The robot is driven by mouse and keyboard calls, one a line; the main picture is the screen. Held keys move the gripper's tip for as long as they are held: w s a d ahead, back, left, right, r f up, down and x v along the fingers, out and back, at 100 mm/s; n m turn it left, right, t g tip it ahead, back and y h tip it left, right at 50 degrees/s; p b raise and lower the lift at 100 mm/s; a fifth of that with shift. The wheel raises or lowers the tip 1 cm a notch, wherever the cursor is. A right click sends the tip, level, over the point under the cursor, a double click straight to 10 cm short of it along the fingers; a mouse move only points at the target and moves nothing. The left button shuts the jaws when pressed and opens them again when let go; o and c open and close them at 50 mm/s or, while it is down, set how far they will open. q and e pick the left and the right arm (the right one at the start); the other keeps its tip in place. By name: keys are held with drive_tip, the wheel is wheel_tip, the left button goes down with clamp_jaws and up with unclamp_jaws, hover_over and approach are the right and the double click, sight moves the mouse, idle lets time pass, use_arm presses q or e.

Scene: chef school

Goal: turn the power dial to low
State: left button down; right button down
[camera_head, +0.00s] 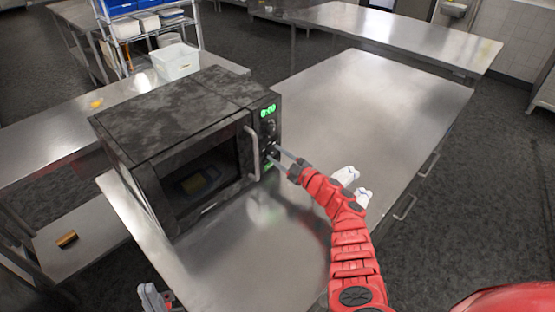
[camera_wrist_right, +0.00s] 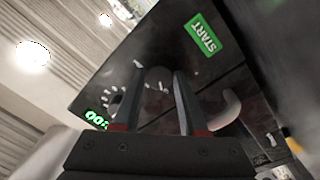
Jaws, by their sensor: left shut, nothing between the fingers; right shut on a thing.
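The black microwave (camera_head: 165,115) stands on a steel counter, its control panel on the right of its front. A dark dial (camera_wrist_right: 157,76) with white marks around it shows between the fingertips of my right gripper (camera_wrist_right: 153,85) in the right wrist view. In the head view my right gripper (camera_head: 277,156) reaches the lower part of the panel, shut on this lower dial. The fingers partly hide the dial, and I cannot read its setting. My left gripper (camera_head: 155,296) is shut and empty at the bottom edge, away from the microwave.
The green START button (camera_wrist_right: 201,35) is close to the dial. The lit green display (camera_head: 267,110) is at the panel's top. The microwave's door handle (camera_head: 252,152) is left of my right gripper. The steel counter (camera_head: 360,105) is clear to the right.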

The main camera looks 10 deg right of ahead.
drive_tip(key=shift+n, duration=0.4)
drive_tip(key=shift+c, duration=2.2)
unclamp_jaws()
drive_tip(key=v, duration=0.7)
drive_tip(key=shift+s+d+b, duration=0.15)
drive_tip(key=shift+s+b, duration=0.05)
drive_tip(key=shift+b, duration=0.25)
